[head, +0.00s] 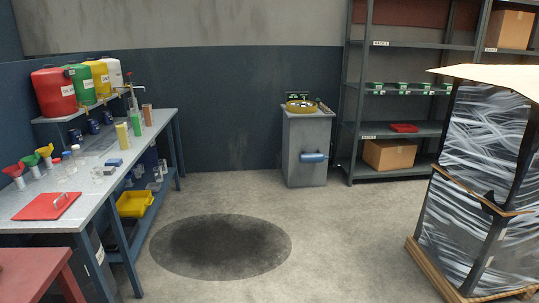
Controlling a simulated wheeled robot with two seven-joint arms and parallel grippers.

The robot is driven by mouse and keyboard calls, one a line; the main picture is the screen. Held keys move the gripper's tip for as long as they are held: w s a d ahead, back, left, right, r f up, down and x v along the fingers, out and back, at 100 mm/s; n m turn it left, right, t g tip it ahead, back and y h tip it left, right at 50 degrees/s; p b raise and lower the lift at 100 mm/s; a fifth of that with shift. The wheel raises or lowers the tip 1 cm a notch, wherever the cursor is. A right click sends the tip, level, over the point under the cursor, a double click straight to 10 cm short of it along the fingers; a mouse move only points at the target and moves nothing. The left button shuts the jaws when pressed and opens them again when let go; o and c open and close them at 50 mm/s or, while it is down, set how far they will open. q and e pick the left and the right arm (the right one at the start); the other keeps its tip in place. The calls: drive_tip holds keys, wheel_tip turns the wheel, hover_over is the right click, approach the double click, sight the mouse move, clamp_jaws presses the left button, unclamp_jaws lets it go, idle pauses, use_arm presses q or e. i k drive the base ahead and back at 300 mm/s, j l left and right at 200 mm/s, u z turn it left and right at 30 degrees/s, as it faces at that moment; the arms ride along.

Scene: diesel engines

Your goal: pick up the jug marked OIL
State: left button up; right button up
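No jug that I can read as marked OIL shows in the head view. Several large containers stand on a raised shelf at the back of the left workbench: a red one (54,91), a green one (79,85), a yellow one (99,78) and a white one (114,73). They carry small labels that I cannot read with certainty. Small dark blue containers (76,136) stand below that shelf, their marks too small to read. Neither of my grippers is in view.
A yellow tray (134,203) sits below. A grey cabinet (306,150), shelving (352,130) and a wrapped pallet load (480,180) stand beyond. The floor between is clear, with a dark stain (220,247).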

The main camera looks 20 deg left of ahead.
sight(147, 109)
drive_tip(key=i+j+u, duration=0.35)
drive_tip(key=i, duration=0.55)
drive_tip(key=i+u, duration=0.35)
drive_tip(key=i, duration=3)
drive_tip(key=i+l+u, duration=0.1)
drive_tip(key=i+u, duration=0.35)
drive_tip(key=i+l+u, duration=0.25)
drive_tip(key=i+u, duration=0.2)
drive_tip(key=i+l+u, duration=0.9)
drive_tip(key=l, duration=0.1)
